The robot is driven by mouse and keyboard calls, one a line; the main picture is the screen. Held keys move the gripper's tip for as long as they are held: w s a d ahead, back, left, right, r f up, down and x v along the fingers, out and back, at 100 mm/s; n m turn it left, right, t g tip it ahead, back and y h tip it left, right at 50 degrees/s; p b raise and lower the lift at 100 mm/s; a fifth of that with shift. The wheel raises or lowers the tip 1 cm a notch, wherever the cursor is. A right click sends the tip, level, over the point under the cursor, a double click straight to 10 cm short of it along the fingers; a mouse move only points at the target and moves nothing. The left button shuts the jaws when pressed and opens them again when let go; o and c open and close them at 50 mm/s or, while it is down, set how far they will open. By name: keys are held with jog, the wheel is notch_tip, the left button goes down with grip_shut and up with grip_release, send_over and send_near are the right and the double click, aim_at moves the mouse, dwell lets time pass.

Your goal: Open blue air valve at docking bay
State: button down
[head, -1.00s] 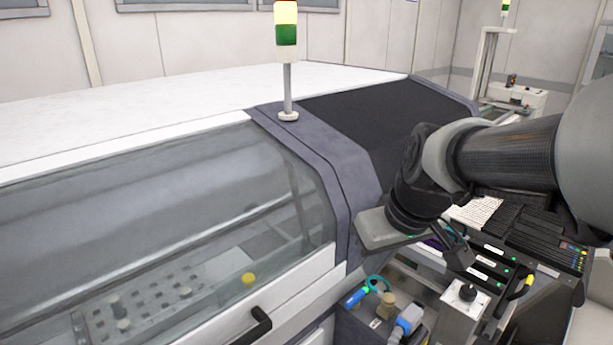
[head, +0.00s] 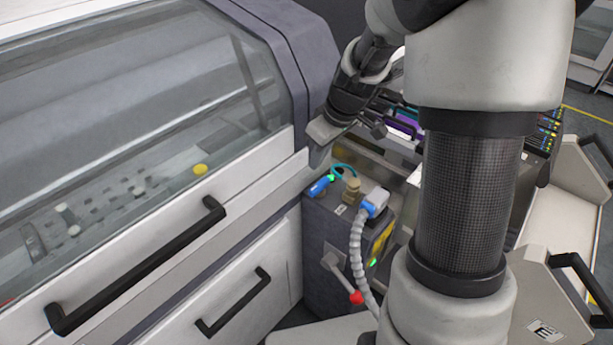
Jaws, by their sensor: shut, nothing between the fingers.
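The blue air valve (head: 321,186) is a small blue fitting with a green spot and a teal hose. It sits on top of the dark docking box (head: 325,235), at its left side. My gripper (head: 375,129) is above and behind the valve in the picture, apart from it. The valve is in clear view; my arm hides part of the feeder trolley to the right.
A blue-grey plug (head: 375,202) with a ribbed hose (head: 357,250) and a brass fitting (head: 351,188) stand beside the valve. A red-knobbed lever (head: 355,297) is on the box front. The machine's glass cover (head: 110,130) and black handles (head: 140,265) are left.

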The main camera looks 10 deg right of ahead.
aim_at(314, 192)
jog(key=b+x, duration=0.1)
jog(key=x, duration=0.9)
